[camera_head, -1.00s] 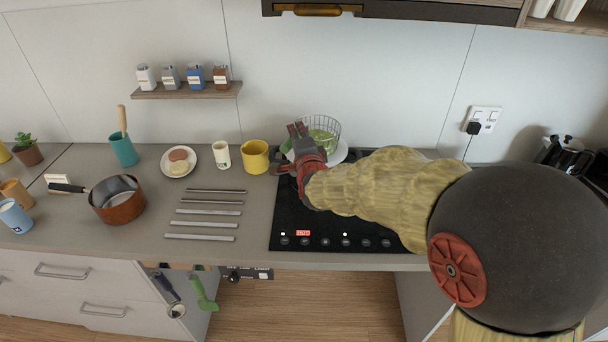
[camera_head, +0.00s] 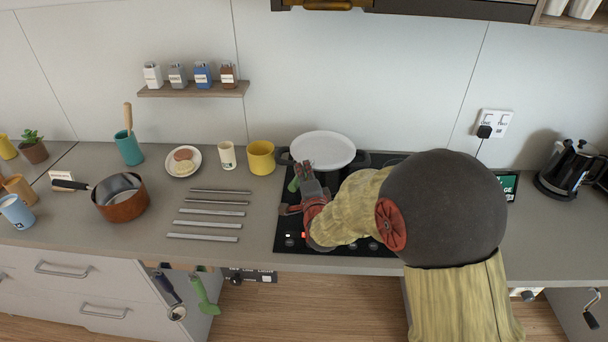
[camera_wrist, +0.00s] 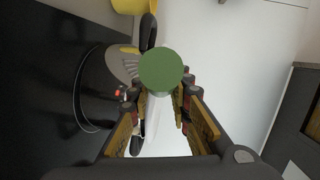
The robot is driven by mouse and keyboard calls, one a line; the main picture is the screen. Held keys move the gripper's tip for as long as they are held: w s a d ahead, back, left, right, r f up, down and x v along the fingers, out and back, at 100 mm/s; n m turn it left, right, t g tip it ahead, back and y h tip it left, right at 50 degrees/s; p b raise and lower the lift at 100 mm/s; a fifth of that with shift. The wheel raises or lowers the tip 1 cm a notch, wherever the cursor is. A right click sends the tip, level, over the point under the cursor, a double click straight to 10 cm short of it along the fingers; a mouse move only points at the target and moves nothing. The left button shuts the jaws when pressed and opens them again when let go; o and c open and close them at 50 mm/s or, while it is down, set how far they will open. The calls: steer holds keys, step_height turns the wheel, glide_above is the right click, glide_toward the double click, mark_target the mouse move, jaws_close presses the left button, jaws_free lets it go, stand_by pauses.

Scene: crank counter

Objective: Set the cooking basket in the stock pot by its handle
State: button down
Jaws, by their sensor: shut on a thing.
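The stock pot (camera_head: 335,148) stands at the back of the hob, with a pale round top and black side handles. In the wrist view its side (camera_wrist: 116,66) shows left of my fingers. My gripper (camera_head: 306,176) is low at the pot's front left. It is shut on the green handle (camera_head: 294,184), whose round end (camera_wrist: 161,69) sits between the fingertips in the wrist view. The basket's wire body does not show now; I cannot tell whether it is inside the pot.
A yellow mug (camera_head: 261,157) stands close left of the pot. Several metal bars (camera_head: 208,212) lie left of the black hob (camera_head: 284,232). A copper saucepan (camera_head: 122,205) is farther left, and a black kettle (camera_head: 571,168) stands at right.

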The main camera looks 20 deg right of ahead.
stand_by(0.3)
steer(key=c, duration=1.6)
jaws_free()
steer(key=shift+c, duration=0.2)
steer(key=shift+s+r, duration=0.15)
steer(key=shift+s, duration=0.05)
steer(key=s+r+n+g, duration=0.3)
steer(key=s+n, duration=0.2)
steer(key=s, duration=0.8)
steer(key=s+r+n+g+y+p, duration=0.1)
steer(key=s+r+n+g, duration=0.2)
steer(key=s, duration=1.1)
steer(key=s+r+n+g+p, duration=0.1)
steer(key=s+n+g, duration=0.3)
steer(key=s+n, duration=0.5)
steer(key=s+r, duration=0.1)
steer(key=s, duration=0.3)
steer(key=shift+s+r+g, duration=0.3)
steer(key=shift+r+g, duration=0.1)
